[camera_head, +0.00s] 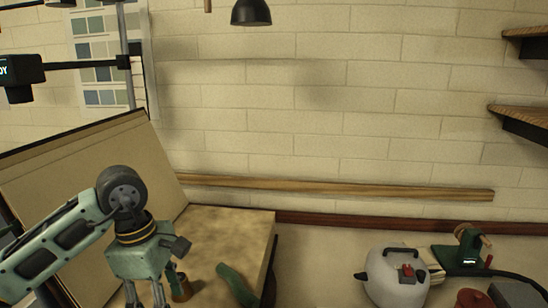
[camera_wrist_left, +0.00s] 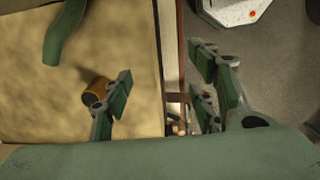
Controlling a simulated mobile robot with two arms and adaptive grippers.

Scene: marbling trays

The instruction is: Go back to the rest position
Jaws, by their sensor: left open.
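My left gripper (camera_head: 145,292) is in the lower left of the head view, pointing down above the tan board surface. In the left wrist view its two fingers (camera_wrist_left: 160,85) are spread wide with nothing between them. A small copper-brown cylinder (camera_head: 180,287) is on the tan surface just right of the gripper. It also shows in the left wrist view (camera_wrist_left: 97,92), partly behind a finger; I cannot tell whether they touch. My right gripper is in neither view.
A curved green piece (camera_head: 237,285) lies on the tan surface (camera_head: 225,230). A tall tan panel (camera_head: 95,165) leans behind my left arm. A white canister (camera_head: 395,278) and a green tool (camera_head: 463,250) with a dark hose stand at right. Wooden shelves (camera_head: 525,120) jut out at far right.

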